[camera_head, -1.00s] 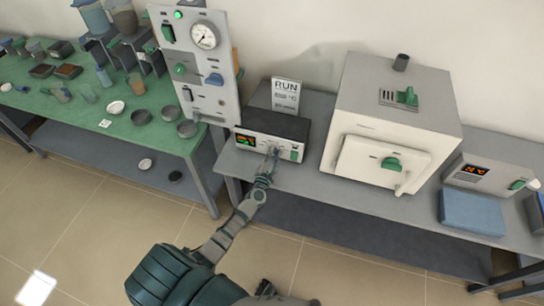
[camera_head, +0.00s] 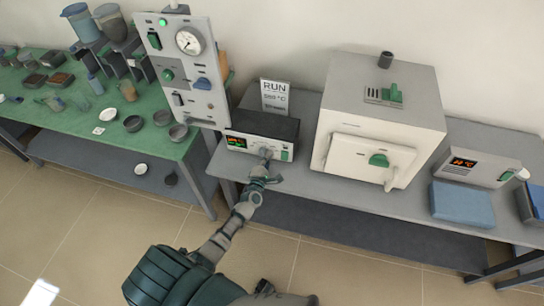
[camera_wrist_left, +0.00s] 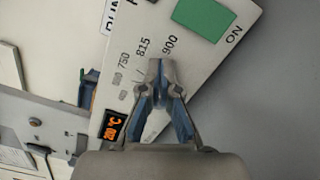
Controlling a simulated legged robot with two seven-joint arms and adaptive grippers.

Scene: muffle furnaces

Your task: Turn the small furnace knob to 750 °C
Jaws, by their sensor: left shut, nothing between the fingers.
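The small furnace's control box (camera_head: 262,128) is dark on top with a pale front, and stands on the grey bench. Its front has a lit display (camera_head: 236,142) on the left and a green switch (camera_head: 285,155) on the right. My left gripper (camera_head: 266,153) is shut at the front between them. In the wrist view the fingertips (camera_wrist_left: 163,68) meet over the panel (camera_wrist_left: 185,50), below printed marks 750, 815 and 900. The knob is hidden behind the fingers, so its pointer and any contact cannot be told. The orange display (camera_wrist_left: 112,130) shows a °C reading, its digits unclear.
A RUN sign (camera_head: 274,96) stands behind the box. A tall gauge panel (camera_head: 190,75) is close on the left, and a white furnace (camera_head: 375,120) on the right. A blue block (camera_head: 461,201) lies further right. The green table (camera_head: 75,125) holds several dishes.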

